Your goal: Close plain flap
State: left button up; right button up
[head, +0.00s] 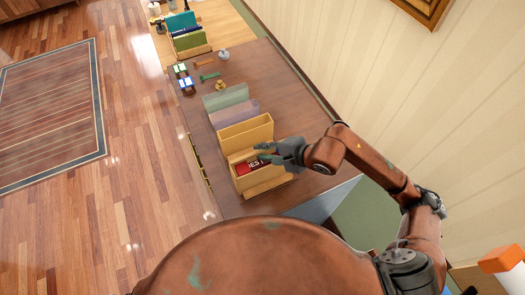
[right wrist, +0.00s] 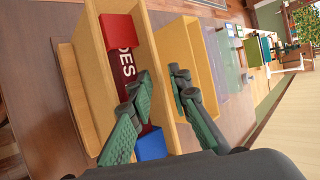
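A light wooden box shows in the head view (head: 241,186), near the table's right front end. Inside its open front compartment is a dark red surface with white letters (right wrist: 122,66), between a red block (right wrist: 117,31) and a blue block (right wrist: 151,145). A plain wooden panel (right wrist: 160,75) stands upright beside it. A low wooden strip (right wrist: 75,85) runs along the box's outer side; I cannot tell which piece is the plain flap. My right gripper (head: 262,151) is over the box, fingers apart, one each side of the upright panel in the right wrist view (right wrist: 162,75). Contact is unclear. My left gripper is out of view.
A second wooden compartment (head: 245,132) stands behind, then a purple holder (head: 236,114) and a green holder (head: 226,97).

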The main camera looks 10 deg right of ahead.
notch_tip(320, 180, up, 10)
dwell(0.7)
dwell(0.4)
